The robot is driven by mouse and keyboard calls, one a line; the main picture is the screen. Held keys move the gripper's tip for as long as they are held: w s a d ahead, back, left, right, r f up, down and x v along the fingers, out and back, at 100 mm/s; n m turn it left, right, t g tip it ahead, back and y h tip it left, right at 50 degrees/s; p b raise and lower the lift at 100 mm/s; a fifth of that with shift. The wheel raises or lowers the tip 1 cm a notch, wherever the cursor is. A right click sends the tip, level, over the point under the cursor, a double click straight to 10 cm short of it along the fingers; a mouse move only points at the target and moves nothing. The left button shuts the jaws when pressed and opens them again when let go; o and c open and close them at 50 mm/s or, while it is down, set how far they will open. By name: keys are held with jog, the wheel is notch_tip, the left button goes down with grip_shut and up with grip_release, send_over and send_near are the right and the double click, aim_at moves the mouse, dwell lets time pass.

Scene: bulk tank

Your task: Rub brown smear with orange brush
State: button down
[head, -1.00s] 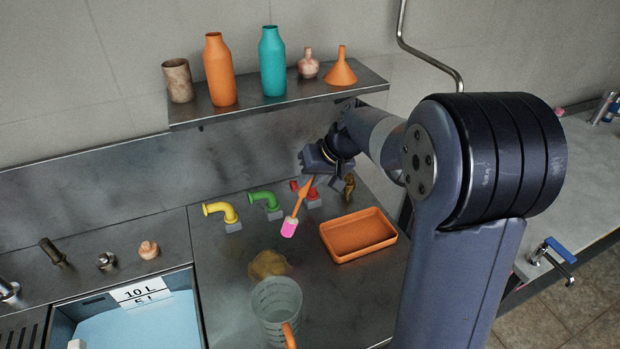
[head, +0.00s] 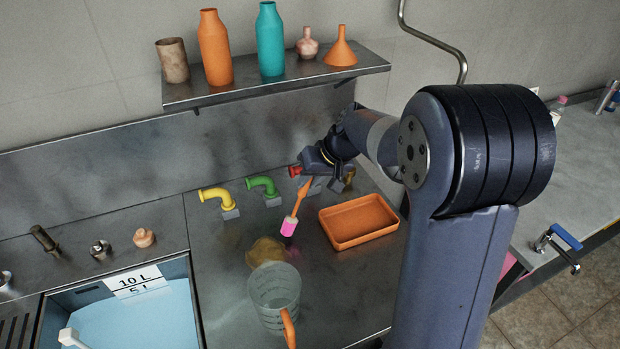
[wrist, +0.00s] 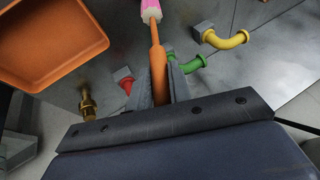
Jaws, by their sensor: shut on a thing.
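The orange brush (head: 300,202) has an orange handle and a pink head with a pale band. My gripper (head: 311,184) is shut on its handle, and the head points down and toward the front. In the wrist view the handle (wrist: 157,55) lies between the fingers of my gripper (wrist: 160,88), with the pink head at the top edge. The brown smear (head: 265,252) is a yellowish-brown patch on the steel counter, left of and in front of the brush head. The head appears apart from the smear; I cannot tell whether it touches the counter.
A clear measuring jug (head: 274,300) with an orange handle stands just in front of the smear. An orange tray (head: 352,242) lies to the right. Yellow (head: 222,197) and green (head: 265,185) pipe elbows stand behind. A water-filled basin (head: 130,320) is at left.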

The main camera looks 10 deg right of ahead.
jog(key=shift+f+b, duration=0.8)
jog(key=shift+f, duration=0.05)
dwell(0.4)
